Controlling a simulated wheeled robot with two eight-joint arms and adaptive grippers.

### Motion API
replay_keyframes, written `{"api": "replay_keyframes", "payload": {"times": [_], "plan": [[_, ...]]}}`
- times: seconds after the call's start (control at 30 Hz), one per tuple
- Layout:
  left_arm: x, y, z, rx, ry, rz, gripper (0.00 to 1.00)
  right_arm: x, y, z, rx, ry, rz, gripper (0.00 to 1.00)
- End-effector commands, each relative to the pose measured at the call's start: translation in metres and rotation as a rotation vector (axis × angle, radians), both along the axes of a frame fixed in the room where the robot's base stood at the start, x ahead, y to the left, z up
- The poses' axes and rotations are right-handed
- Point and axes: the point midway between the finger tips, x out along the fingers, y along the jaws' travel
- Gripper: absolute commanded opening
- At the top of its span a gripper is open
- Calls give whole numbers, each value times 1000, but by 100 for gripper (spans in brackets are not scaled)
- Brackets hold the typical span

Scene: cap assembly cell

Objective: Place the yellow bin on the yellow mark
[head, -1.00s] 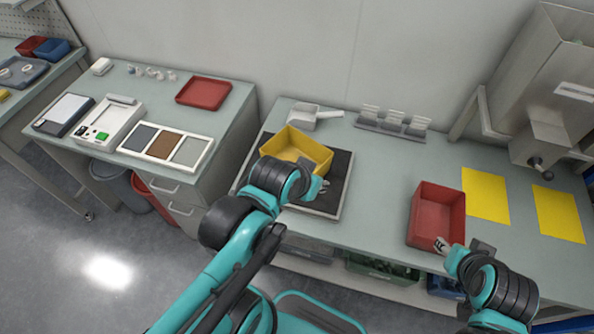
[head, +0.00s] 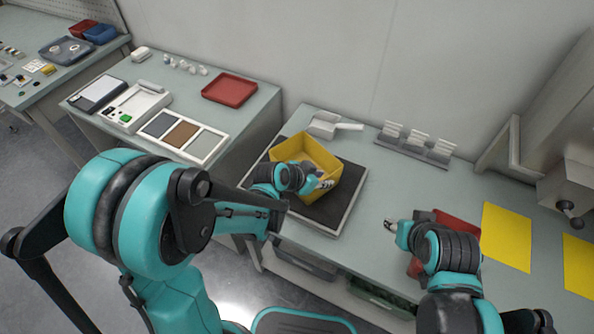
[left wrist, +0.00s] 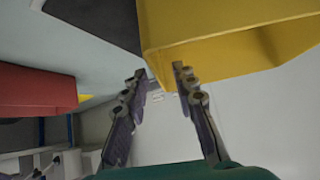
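My left gripper (head: 325,182) is at the bin's near right side. In the left wrist view, its two fingers (left wrist: 160,78) are apart, with a lower corner of the bin (left wrist: 220,45) between and beyond the tips; I cannot tell if they touch it. Two flat yellow marks lie on the bench at the right, one nearer (head: 507,236) and one at the picture's edge (head: 579,264). My right gripper (head: 391,226) is left of the red bin; its opening is unclear.
The red bin (head: 458,226) is partly hidden behind my right arm, between the platform and the marks. A white scoop (head: 325,125) and a rack (head: 416,146) stand along the wall. A metal machine (head: 570,185) stands at the right. The bench between platform and rack is clear.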

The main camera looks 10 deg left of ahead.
Motion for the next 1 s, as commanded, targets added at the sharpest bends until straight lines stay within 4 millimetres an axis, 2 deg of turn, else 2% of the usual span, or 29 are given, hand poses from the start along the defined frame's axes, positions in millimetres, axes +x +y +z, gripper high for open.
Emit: {"api": "replay_keyframes", "payload": {"times": [0.5,0.77,0.87,1.0], "plan": [[34,-30,-48,0,0,0,28,0,0,-33,0,0,0,40],[37,-32,-48,0,0,1,28,0,0,-32,0,0,0,40],[37,-32,-48,0,0,1,1,0,0,-32,0,0,0,40],[37,-32,-48,0,0,1,0,0,0,-32,0,0,0,40]]}}
